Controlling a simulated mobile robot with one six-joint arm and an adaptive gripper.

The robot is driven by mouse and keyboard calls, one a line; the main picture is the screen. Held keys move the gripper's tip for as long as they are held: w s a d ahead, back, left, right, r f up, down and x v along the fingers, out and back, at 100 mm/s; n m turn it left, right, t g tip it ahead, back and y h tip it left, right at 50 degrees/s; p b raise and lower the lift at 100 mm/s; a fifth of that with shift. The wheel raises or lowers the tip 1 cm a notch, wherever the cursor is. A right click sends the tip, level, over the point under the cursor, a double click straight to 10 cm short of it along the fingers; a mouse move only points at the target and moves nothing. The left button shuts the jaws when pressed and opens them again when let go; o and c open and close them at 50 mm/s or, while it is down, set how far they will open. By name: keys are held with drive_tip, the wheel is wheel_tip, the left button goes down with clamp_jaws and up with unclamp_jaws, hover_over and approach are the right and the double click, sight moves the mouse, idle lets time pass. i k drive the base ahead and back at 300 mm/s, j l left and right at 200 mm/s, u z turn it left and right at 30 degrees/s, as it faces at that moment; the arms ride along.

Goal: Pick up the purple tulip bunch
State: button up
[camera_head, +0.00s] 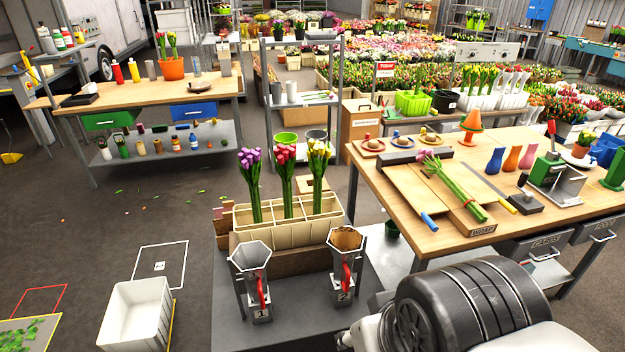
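The purple tulip bunch (253,190) stands upright in the left part of a cream divided crate (290,234), near the middle of the head view. Its purple heads are at the top with green stems below, and its lower ends are hidden in the crate. A red-pink tulip bunch (287,185) stands just to its right, and a yellow tulip bunch (318,178) further right, in the same crate. My gripper is not in view; only a dark and white part of my own arm shows at the lower right.
Two metal funnel holders, marked 1 (255,283) and 2 (345,267), stand in front of the crate. A wooden worktable (375,180) with a pink tulip bunch (453,187) and tools is at right. A white bin (135,318) is on the floor at lower left.

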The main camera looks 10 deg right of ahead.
sight(251, 166)
drive_tip(key=i+j, duration=0.1)
drive_tip(key=i+u, duration=0.85)
drive_tip(key=u, duration=0.5)
drive_tip(key=i+l, duration=0.25)
drive_tip(key=i, duration=0.2)
